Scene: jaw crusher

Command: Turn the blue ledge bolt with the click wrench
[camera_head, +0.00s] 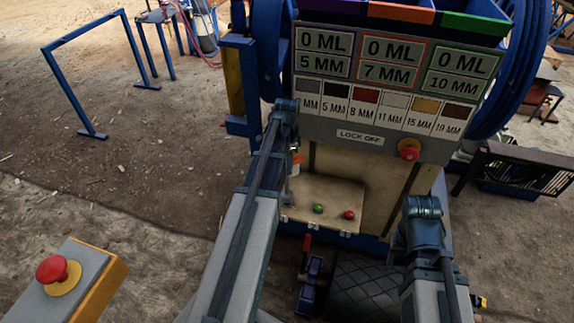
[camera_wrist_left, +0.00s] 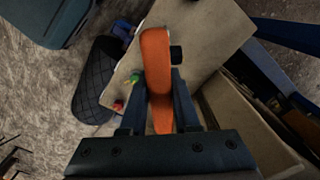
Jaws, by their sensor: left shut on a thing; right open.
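My left gripper (camera_wrist_left: 158,100) is shut on the orange handle of the click wrench (camera_wrist_left: 157,60). In the head view only a small orange part of the wrench (camera_head: 297,160) shows beside my left forearm, above the tan ledge (camera_head: 335,190). A green bolt head (camera_head: 318,208) and a red bolt head (camera_head: 349,214) stand near the ledge's front edge. They also show left of the wrench in the left wrist view. I cannot make out the blue ledge bolt; my left arm or the wrench may hide it. My right gripper (camera_head: 405,250) is low at the right, its fingers hardly visible.
The crusher's sign panel (camera_head: 380,80) rises behind the ledge, with a red lock-off knob (camera_head: 409,150). A dark tyre (camera_head: 365,290) lies below the ledge. Open dirt ground lies to the left.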

